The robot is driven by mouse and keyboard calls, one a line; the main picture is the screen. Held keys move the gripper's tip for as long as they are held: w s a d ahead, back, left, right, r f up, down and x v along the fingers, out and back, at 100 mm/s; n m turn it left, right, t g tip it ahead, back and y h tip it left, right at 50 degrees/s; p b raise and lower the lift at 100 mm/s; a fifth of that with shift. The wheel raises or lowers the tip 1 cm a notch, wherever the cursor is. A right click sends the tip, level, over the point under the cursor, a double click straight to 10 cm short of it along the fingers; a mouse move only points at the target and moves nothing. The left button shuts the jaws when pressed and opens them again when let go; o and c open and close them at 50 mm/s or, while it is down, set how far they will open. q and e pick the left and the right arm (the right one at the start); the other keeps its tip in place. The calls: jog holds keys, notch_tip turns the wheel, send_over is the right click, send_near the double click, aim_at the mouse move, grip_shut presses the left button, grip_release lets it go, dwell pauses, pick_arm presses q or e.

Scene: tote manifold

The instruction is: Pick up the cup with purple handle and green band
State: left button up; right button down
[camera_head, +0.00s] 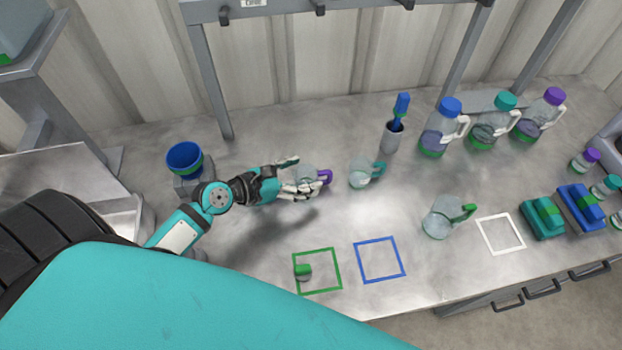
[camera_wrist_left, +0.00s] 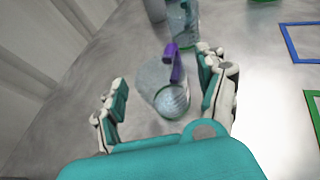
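The cup with the purple handle (camera_head: 309,172) is a clear cup on the table, left of the middle. It also shows in the left wrist view (camera_wrist_left: 155,77), with its purple handle pointing away from my gripper. A greenish ring shows on its near part. My left gripper (camera_head: 303,177) is at the cup, with a finger on each side. In the left wrist view my left gripper (camera_wrist_left: 163,80) is open; a gap shows between the left finger and the cup, and the right finger is closer. I cannot tell whether that finger touches. My right gripper is not in view.
A clear cup with teal handle (camera_head: 360,175) stands just beyond. A green-handled cup (camera_head: 438,222) is farther right. A blue bowl (camera_head: 185,158) is left, and a grey holder with blue brush (camera_head: 392,135) is behind. Green (camera_head: 341,270) and blue (camera_head: 380,239) squares mark the front.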

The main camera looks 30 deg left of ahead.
pick_arm(q)
jog(key=c, duration=1.1)
jog(key=shift+o, duration=0.2)
jog(key=shift+r, duration=0.1)
